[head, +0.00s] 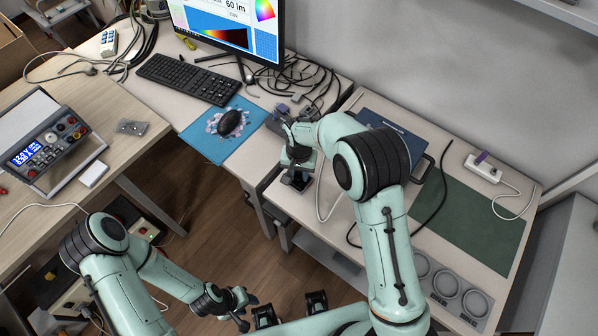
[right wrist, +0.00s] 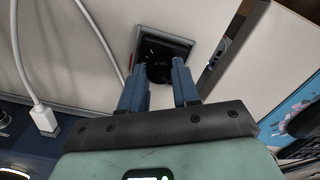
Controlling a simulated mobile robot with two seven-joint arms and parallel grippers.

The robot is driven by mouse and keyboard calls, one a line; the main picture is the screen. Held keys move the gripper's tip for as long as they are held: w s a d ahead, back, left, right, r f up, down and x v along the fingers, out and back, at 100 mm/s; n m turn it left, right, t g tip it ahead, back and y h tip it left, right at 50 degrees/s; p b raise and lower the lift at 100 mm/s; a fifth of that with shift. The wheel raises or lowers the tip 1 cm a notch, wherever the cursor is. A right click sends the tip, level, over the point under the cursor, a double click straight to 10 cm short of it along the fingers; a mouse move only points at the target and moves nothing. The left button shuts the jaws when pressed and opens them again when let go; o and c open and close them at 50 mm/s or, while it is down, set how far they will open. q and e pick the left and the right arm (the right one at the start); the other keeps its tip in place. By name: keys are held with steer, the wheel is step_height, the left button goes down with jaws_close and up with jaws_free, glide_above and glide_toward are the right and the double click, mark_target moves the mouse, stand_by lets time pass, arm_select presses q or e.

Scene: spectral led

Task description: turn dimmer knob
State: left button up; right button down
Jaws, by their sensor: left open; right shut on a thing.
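The dimmer knob (right wrist: 160,74) is a dark round knob on a black square dimmer plate (right wrist: 153,43) with small light marks, in the right wrist view. My right gripper (right wrist: 160,66) has a blue finger on each side of the knob and is shut on it; the fingers partly hide it. In the head view the dark dimmer unit (head: 297,181) sits at the left edge of the right-hand bench, largely covered by my right wrist. My left gripper (head: 242,309) is open and empty, low in the head view, over the floor and well apart from the dimmer.
A white cable (right wrist: 38,85) runs close by the dimmer. A blue device (head: 395,132), a green mat (head: 466,225) and a power strip (head: 482,168) are on the right bench. A mouse (head: 229,122), keyboard (head: 188,79) and monitor (head: 232,25) stand on the desk behind.

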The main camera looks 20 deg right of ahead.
mark_target(299, 175)
steer(key=shift+r, duration=0.1)
stand_by(0.3)
steer(key=c, duration=0.8)
jaws_free()
step_height(299, 175, up, 13)
steer(key=shift+r+p, duration=0.2)
steer(key=shift+p, duration=0.25)
stand_by(1.1)
